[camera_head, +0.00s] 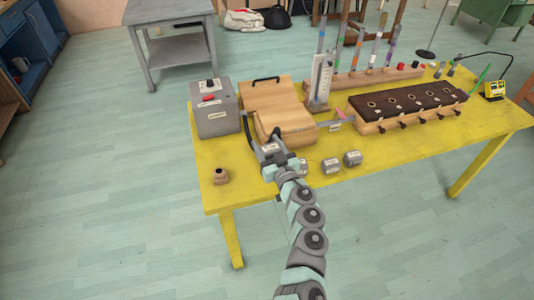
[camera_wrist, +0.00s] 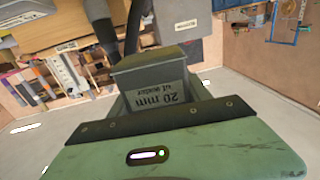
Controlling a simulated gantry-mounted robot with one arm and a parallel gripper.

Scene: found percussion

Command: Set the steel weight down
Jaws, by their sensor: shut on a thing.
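My gripper (camera_head: 266,146) is at the front edge of the wooden box, left of the small grey weights. It is shut on a grey steel block with a white label (camera_head: 271,148), which I take to be the steel weight. In the wrist view the grey block (camera_wrist: 150,72) sits ahead of the green wrist plate, its upside-down label reading "20 mm" with a smaller line. My arm hides its underside, so I cannot tell whether it touches anything. Two more labelled grey weights, one (camera_head: 331,166) and another (camera_head: 352,158), stand on the yellow table (camera_head: 400,156).
The wooden box (camera_head: 284,119) and a grey box with a red knob (camera_head: 213,112) stand behind my gripper. A small brown pot (camera_head: 220,176) is at the front left. A dark-topped wooden block (camera_head: 408,106) lies to the right. The front strip right of the weights is clear.

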